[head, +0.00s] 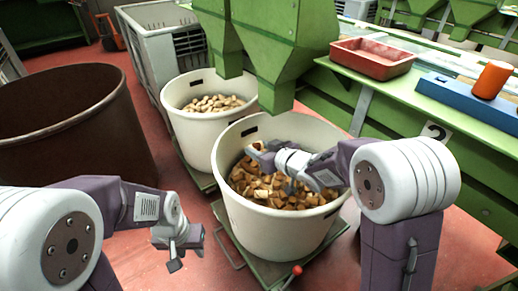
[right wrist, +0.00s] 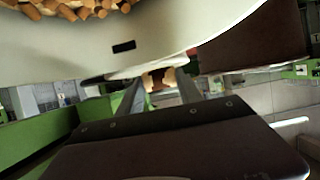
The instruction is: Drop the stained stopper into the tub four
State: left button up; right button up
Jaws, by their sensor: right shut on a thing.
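A stopper (right wrist: 158,78) is between the fingers of my right gripper in the right wrist view. It is brown, with darker and lighter parts; it is too small to make out any stain. My right gripper (right wrist: 160,84) is shut on it. In the head view this gripper (head: 256,153) is over the near white tub (head: 265,232), which holds many brown stoppers (head: 270,190). My left gripper (head: 186,250) is left of that tub, above the floor, and looks open and empty. No number four is readable on any tub.
A second white tub (head: 187,128) with paler stoppers stands behind. A large dark brown bin (head: 75,150) stands at the left. Green hoppers (head: 283,45) hang over the tubs. A red tray (head: 372,60), an orange cylinder (head: 492,79) and a "2" sign (head: 436,132) are at the right.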

jog(key=o, duration=1.4)
jog(key=p+v, duration=0.5)
jog(key=v, duration=0.4)
jog(key=shift+s, duration=0.1)
